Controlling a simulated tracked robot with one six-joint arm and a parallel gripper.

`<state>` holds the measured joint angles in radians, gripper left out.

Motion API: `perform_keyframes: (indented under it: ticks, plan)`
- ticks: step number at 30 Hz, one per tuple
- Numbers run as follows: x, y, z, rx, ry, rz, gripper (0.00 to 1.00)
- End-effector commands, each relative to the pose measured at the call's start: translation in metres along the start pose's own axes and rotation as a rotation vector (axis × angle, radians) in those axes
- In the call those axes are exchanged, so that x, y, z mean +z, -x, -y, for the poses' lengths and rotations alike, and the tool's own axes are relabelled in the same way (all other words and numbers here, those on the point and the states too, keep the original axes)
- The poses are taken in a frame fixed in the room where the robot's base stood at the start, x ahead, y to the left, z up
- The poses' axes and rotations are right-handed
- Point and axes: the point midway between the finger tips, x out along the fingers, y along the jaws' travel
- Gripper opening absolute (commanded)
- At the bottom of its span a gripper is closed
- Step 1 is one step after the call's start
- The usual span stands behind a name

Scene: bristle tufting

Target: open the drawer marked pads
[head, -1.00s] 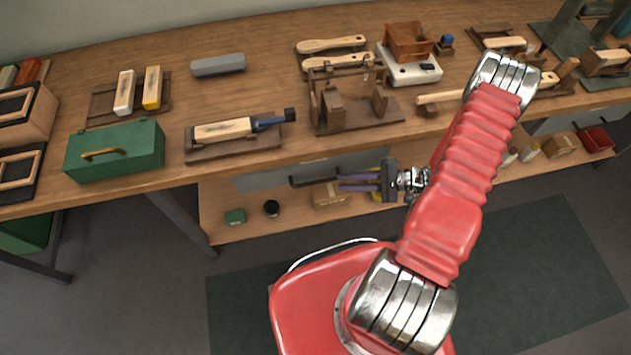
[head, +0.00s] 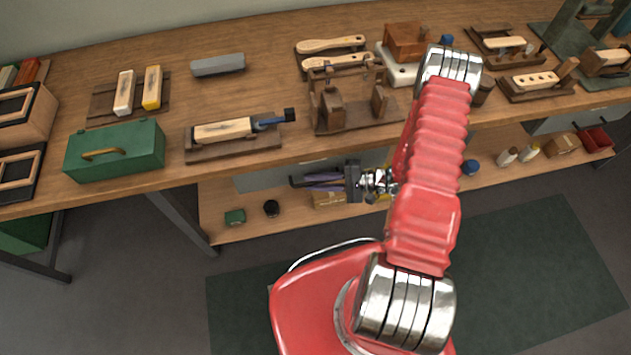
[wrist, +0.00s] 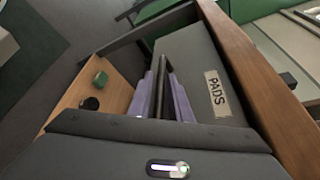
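The grey drawer (wrist: 195,60) with the white label "PADS" (wrist: 218,93) hangs under the bench top; its front also shows in the head view (head: 250,181). Its dark bar handle (wrist: 163,95) runs between my gripper's two purple fingers in the wrist view. In the head view the handle (head: 296,181) shows just left of the fingertips. My gripper (wrist: 166,72) is open, with one finger on each side of the handle; I cannot tell whether either touches it. The drawer looks shut. My arm hides its right part in the head view.
The wooden bench edge (wrist: 250,75) runs close beside the gripper. A lower shelf (head: 290,222) holds a green box (head: 235,217), a black round item (head: 271,208) and a cardboard box (head: 327,195). A green toolbox (head: 115,150) and brush jigs stand on the bench.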

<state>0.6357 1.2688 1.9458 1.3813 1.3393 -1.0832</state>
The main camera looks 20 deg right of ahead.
Motion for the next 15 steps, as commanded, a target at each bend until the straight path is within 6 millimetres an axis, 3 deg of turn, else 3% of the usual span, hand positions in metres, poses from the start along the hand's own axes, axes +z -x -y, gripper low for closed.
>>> perform_keyframes:
  ticks: [5, 12, 15]
  plan:
    - [0.0, 0.0001, -0.0001, 0.0, 0.0, 0.0, 0.17]
    - [0.0, 0.0002, -0.0003, 0.0, -0.001, 0.0, 0.0]
    - [-0.0001, 0.0002, -0.0004, 0.001, -0.001, 0.0, 0.0]
